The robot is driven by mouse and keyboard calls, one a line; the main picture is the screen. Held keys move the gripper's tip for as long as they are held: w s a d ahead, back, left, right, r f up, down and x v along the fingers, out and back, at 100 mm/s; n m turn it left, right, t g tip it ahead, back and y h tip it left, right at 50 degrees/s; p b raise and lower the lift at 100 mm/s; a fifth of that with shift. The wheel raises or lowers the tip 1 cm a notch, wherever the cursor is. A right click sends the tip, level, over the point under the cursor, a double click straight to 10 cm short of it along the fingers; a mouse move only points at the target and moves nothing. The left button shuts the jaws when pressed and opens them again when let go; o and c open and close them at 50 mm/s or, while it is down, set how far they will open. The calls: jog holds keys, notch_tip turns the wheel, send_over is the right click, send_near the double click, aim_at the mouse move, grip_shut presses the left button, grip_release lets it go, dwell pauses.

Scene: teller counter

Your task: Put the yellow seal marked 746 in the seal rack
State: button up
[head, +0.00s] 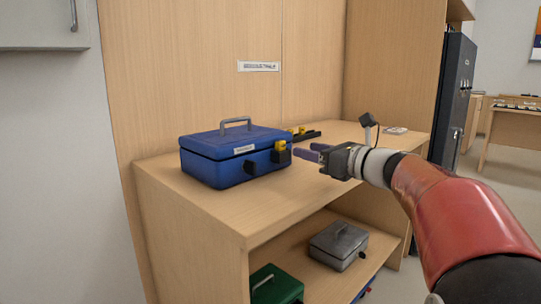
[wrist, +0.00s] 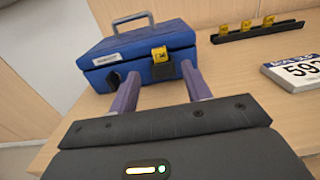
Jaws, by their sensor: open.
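A yellow seal (head: 281,146) (wrist: 160,54) sits at the front latch of a blue cash box (head: 222,160) (wrist: 140,47). Its number is too small to read. My gripper (head: 307,152) (wrist: 160,73) is open and empty. Its two purple fingers point at the box front, on either side of the latch seal in the wrist view. I cannot tell whether they touch anything.
A grey box (head: 338,243) and a green box (head: 277,286) stand on the shelf below. A wooden panel rises behind. Counter in front of the rack is clear.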

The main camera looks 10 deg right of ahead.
aim_at(283, 142)
jog(key=x, duration=0.7)
jog(key=shift+r, duration=0.15)
jog(key=shift+c, duration=0.5)
grip_shut()
